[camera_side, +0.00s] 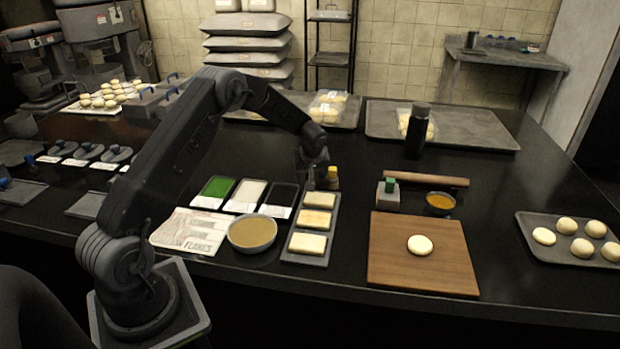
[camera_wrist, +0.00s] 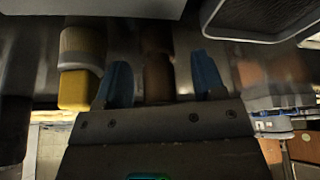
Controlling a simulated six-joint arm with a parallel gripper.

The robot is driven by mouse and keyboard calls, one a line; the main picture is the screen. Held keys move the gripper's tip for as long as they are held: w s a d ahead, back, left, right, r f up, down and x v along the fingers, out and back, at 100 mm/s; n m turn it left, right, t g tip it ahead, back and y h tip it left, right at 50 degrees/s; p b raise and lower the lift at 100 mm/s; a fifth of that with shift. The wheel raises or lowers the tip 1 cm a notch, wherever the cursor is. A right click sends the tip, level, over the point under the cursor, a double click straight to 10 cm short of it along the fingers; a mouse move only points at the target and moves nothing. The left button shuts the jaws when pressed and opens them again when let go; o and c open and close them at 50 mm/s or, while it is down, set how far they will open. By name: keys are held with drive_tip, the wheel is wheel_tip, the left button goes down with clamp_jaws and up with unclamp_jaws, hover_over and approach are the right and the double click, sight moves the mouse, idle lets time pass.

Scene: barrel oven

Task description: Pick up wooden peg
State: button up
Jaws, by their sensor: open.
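A long brown wooden cylinder (camera_side: 428,178), the likeliest wooden peg, lies on the black counter behind the cutting board. My gripper (camera_side: 315,172) is to its left, low over the far end of the narrow grey tray (camera_side: 291,250). In the wrist view my blue fingers (camera_wrist: 159,62) are apart, and a brown upright shape (camera_wrist: 157,72) shows between them. I cannot tell whether that shape is the same cylinder or how far away it is. A small yellow-topped jar (camera_side: 332,176) stands close to my gripper and also shows in the wrist view (camera_wrist: 76,88).
A green-topped block (camera_side: 388,198) and an orange bowl (camera_side: 440,203) stand in front of the cylinder. The wooden board (camera_side: 405,265) holds a dough round. A tall black bottle (camera_side: 416,135) stands behind. A bowl of tan paste (camera_side: 252,233) is front left.

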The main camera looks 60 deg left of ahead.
drive_tip(key=shift+a+f, duration=0.15)
drive_tip(key=shift+f, duration=0.15)
drive_tip(key=shift+c, duration=0.3)
drive_tip(key=c, duration=0.9)
